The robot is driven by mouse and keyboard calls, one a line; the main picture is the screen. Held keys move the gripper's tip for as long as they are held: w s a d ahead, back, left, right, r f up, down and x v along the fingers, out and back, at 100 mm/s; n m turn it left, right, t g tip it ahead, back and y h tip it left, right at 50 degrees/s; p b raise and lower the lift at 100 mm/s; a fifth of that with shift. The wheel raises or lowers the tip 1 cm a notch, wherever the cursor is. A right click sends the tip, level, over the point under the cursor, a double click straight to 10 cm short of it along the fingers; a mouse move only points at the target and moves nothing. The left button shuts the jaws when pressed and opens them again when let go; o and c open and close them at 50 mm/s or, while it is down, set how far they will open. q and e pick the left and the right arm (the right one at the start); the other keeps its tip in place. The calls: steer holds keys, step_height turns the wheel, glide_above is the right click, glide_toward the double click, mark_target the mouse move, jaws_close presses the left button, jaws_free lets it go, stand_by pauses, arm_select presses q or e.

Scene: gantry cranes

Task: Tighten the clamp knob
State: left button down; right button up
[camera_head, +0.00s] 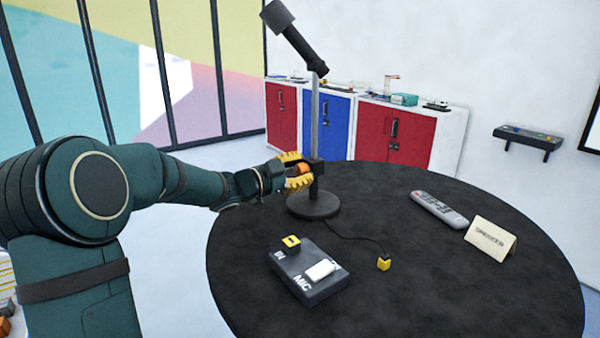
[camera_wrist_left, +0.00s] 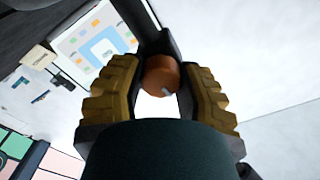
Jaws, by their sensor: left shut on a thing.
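The clamp knob (camera_wrist_left: 161,76) is a round orange piece with a small pale mark, and it sits between my left gripper's yellow fingers in the left wrist view. In the head view the knob (camera_head: 305,170) shows as a bit of orange at the clamp on the stand (camera_head: 315,115). The stand has a round black base (camera_head: 313,207) on the table and a tilted dark head on top. My left gripper (camera_head: 300,171) comes from the left and is shut on the knob. The fingers partly hide the knob in the head view. My right gripper is not in view.
The round black table (camera_head: 430,275) carries a dark MIC box (camera_head: 305,285), a cable ending in a yellow plug (camera_head: 383,264), a grey remote (camera_head: 439,210) and a name card (camera_head: 490,238). Red and blue cabinets (camera_head: 325,123) stand behind. The table's front right is clear.

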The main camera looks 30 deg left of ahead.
arm_select(q)
steer(key=shift+r, duration=0.25)
steer(key=c, duration=0.6)
jaws_free()
steer(key=shift+f, duration=0.1)
steer(key=v, duration=1.2)
steer(key=shift+f, duration=0.1)
